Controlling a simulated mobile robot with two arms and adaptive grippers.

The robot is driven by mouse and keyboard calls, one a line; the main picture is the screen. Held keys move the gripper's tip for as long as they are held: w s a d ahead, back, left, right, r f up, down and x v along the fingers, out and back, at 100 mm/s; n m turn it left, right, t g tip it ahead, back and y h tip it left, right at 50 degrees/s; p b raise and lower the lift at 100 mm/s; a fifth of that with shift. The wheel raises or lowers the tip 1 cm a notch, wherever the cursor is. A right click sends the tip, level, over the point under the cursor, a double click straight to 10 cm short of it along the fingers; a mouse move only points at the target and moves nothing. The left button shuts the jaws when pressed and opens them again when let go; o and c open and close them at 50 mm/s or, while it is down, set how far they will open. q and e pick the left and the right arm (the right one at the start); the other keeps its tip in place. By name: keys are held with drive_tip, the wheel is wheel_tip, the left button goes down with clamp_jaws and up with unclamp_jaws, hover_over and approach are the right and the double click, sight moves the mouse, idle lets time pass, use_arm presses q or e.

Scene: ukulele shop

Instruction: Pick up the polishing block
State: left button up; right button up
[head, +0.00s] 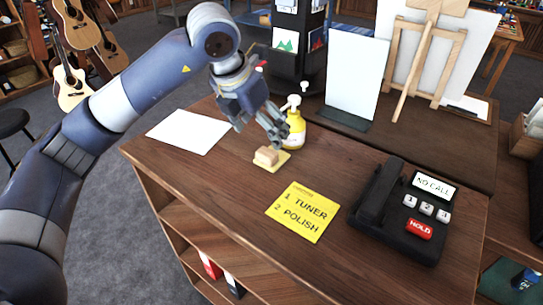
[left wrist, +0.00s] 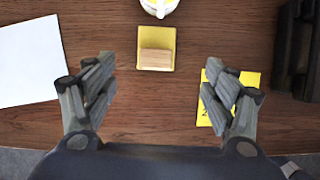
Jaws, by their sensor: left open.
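The polishing block (head: 267,155) is a small tan wooden block. It sits on a yellow pad (head: 271,165) on the wooden counter. In the left wrist view the block (left wrist: 156,59) and the yellow pad (left wrist: 167,34) show at the upper middle, beyond my fingertips and between their lines. My left gripper (head: 261,131) is above the counter, close to the block and apart from it. It also shows in the left wrist view (left wrist: 157,82), with its fingers spread wide and nothing between them. My right gripper is not in view.
A yellow pump bottle (head: 294,128) stands just behind the block, partly hidden by my left gripper. A yellow note (head: 302,211), a black phone (head: 400,210) and a white sheet (head: 188,131) lie on the counter (head: 226,184). A white panel (head: 357,75) stands behind.

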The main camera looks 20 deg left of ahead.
sight(270, 150)
use_arm(q)
drive_tip(key=x, duration=0.1)
drive_tip(key=p+x, duration=0.1)
drive_tip(key=x, duration=0.3)
drive_tip(key=shift+a, duration=0.3)
drive_tip(key=p+x, duration=0.3)
drive_tip(key=x, duration=0.1)
drive_tip(key=shift+w+d+f, duration=0.1)
drive_tip(key=shift+w+f, duration=0.05)
drive_tip(key=shift+f, duration=0.2)
drive_tip(key=shift+w+f, duration=0.2)
drive_tip(key=shift+f, duration=0.1)
drive_tip(key=c, duration=1.3)
drive_tip(key=shift+o, duration=0.2)
drive_tip(key=shift+r, duration=0.15)
